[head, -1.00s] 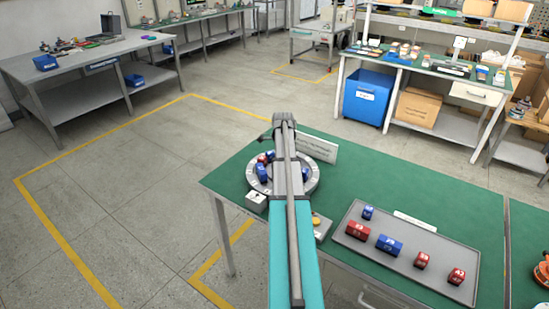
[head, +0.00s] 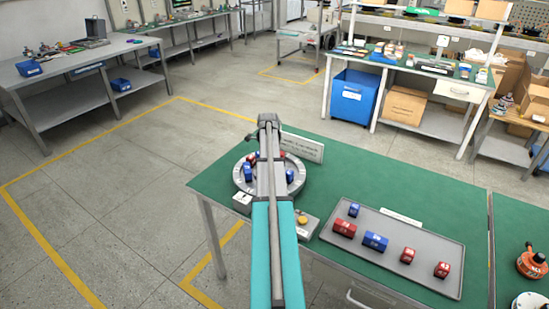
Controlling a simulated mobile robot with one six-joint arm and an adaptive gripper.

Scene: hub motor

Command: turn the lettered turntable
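The lettered turntable (head: 298,184) is a round grey disc on the green table, with small red and blue blocks on it. A blue block (head: 248,172) shows at its left and another blue block (head: 290,174) at its right. My arm lies across its middle and hides much of it. The letters are too small to read. The far end of my arm is over the disc's back edge, with a dark part (head: 251,137) sticking out to the left. My gripper's fingers are not clear behind the arm, and contact with the disc cannot be told.
A grey tray (head: 335,237) with red and blue blocks lies right of the disc. A small box with a yellow button (head: 302,219) and a white block (head: 242,202) stand at the disc's near side. A white sign (head: 303,148) stands behind it. Floor left is clear.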

